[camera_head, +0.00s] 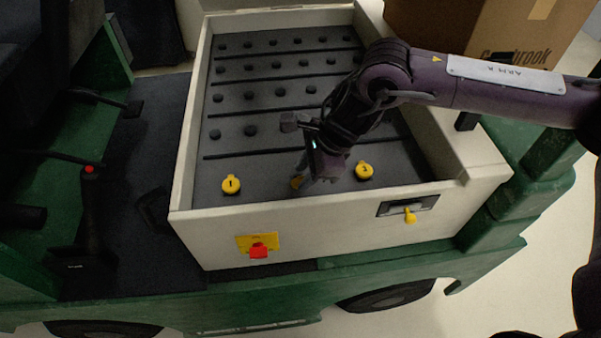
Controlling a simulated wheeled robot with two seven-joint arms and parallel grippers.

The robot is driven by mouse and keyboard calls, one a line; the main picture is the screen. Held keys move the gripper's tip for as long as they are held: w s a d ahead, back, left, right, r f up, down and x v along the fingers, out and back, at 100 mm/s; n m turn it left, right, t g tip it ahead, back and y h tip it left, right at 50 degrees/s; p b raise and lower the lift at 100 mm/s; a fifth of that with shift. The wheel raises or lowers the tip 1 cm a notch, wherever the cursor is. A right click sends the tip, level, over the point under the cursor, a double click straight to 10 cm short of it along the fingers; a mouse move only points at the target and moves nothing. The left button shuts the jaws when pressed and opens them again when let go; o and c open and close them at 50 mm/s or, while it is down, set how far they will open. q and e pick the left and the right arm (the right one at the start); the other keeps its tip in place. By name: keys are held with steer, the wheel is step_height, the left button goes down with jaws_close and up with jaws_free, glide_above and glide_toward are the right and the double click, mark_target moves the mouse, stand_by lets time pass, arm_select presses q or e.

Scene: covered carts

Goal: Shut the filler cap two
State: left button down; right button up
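Three yellow filler caps lie in a row near the front edge of the dark battery top (290,95) inside the pale cart tray. The left cap (231,185) bears a "1" and sits flat. The right cap (364,170) also sits flat; its mark looks like a 3 but is small. Between them a yellow cap (296,182), by its place cap two, is partly hidden by my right gripper, and I cannot tell how far it is tilted. My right gripper (309,178) reaches down from the right beside this middle cap. Its fingers are dark and partly hidden. My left gripper is out of view.
Pale tray walls (325,222) surround the battery top, with rows of dark plugs behind the caps. A red switch (259,251) and a yellow latch (410,216) are on the front wall. A cardboard box (450,25) stands back right. A lever (90,215) is left.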

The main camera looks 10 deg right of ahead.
steer(key=shift+x, duration=1.25)
jaws_close()
steer(key=shift+w, duration=0.1)
